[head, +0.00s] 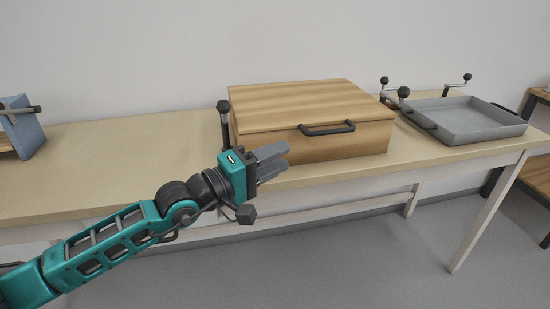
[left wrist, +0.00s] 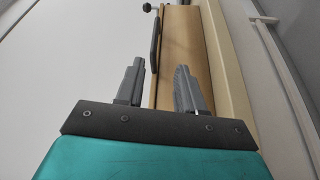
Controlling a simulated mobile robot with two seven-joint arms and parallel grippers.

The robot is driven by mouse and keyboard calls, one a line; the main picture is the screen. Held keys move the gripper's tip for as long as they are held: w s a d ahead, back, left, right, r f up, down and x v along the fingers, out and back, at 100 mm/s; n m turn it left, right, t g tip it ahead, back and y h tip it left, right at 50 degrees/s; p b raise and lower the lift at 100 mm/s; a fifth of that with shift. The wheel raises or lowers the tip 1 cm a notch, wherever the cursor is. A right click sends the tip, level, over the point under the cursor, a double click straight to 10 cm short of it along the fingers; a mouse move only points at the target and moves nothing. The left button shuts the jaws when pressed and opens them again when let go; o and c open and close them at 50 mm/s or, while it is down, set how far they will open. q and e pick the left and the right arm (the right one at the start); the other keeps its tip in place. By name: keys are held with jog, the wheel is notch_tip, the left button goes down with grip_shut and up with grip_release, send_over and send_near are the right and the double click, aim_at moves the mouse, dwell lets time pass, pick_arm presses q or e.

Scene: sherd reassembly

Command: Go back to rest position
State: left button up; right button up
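My left gripper (head: 272,160) reaches in from the left in the head view, in front of the table's front edge and near the front left of the wooden box. In the left wrist view its two grey fingers (left wrist: 159,82) stand apart with nothing between them, so it is open and empty. The wooden box (head: 305,110) has a shut lid and a dark handle (head: 328,129) on its front. The box also shows beyond the fingers in the left wrist view (left wrist: 180,50). My right gripper is in neither view.
The long wooden table (head: 120,150) is clear left of the box. A grey tray (head: 470,118) with handles stands right of it. Dark clamp-like fittings (head: 224,112) stand beside the box. A blue-grey object (head: 27,130) is at the far left. Open floor (head: 370,260) lies in front.

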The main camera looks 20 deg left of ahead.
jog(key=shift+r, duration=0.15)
pick_arm(q)
jog(key=s+d+f+m+g+y, duration=0.15)
jog(key=s+f+m+y, duration=0.35)
jog(key=s+f, duration=0.55)
jog(key=s+f+m+g+y, duration=0.3)
jog(key=s+f+m, duration=0.45)
jog(key=f, duration=0.65)
jog(key=s+a+r+p, duration=0.1)
jog(key=r+p, duration=0.5)
jog(key=p, duration=0.3)
jog(key=s+a+r+n+y+p, duration=0.1)
jog(key=s+a+r+p, duration=0.1)
jog(key=r+p, duration=0.5)
jog(key=shift+p, duration=1.25)
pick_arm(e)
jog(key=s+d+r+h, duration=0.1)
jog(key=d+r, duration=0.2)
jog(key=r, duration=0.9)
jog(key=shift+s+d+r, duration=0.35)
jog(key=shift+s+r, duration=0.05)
